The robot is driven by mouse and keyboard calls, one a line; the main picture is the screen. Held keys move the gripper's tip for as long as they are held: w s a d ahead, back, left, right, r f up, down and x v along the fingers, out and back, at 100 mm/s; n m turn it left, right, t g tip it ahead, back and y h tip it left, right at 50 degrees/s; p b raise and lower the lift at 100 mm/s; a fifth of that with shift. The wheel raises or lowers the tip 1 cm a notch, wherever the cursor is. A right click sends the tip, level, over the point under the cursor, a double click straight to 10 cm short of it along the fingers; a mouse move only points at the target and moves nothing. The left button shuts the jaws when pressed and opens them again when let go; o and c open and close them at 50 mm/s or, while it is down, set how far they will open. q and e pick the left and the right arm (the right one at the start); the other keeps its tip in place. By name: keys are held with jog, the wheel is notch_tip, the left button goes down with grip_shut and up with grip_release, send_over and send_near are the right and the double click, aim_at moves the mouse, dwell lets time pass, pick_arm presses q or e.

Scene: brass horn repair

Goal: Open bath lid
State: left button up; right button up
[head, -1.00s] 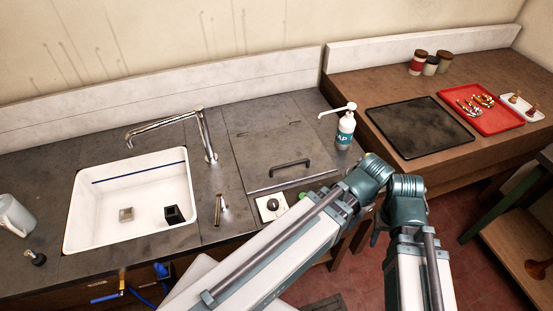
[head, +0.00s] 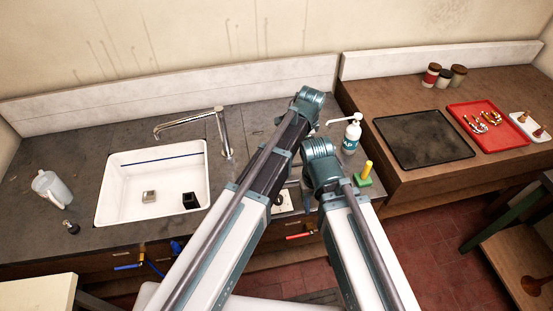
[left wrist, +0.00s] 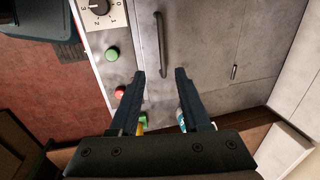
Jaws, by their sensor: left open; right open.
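The bath lid (head: 256,132) is a flat grey panel in the worktop, right of the sink and lying level with the counter. My arms cover much of it in the head view. In the left wrist view the lid (left wrist: 200,40) carries a dark bar handle (left wrist: 160,44). My left gripper (left wrist: 161,76) is open and empty there, its fingertips on either side of the handle's near end; I cannot tell the gap in depth. In the head view it is hidden behind my arm. My right gripper (head: 307,197) shows only as a small dark part beside its forearm, at the counter's front.
A control panel has a dial (left wrist: 98,7), a green button (left wrist: 112,54) and a red button (left wrist: 120,92). The sink (head: 125,195) and tap (head: 222,132) are left of the lid. A pump bottle (head: 351,138) stands right of it. A dark mat (head: 422,142) lies farther right.

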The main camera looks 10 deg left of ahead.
aim_at(296, 165)
pick_arm(q)
jog(key=w+f+b, duration=0.1)
jog(key=f+b, duration=0.3)
jog(key=w+f+b, duration=0.1)
jog(key=f+b, duration=0.4)
jog(key=w+a+f+b, duration=0.1)
jog(key=f+b, duration=0.3)
jog(key=shift+a+f+b, duration=0.1)
jog(key=shift+f+b, duration=0.2)
jog(key=shift+b, duration=0.05)
jog(key=shift+s+r, duration=0.1)
grip_shut()
dwell(1.3)
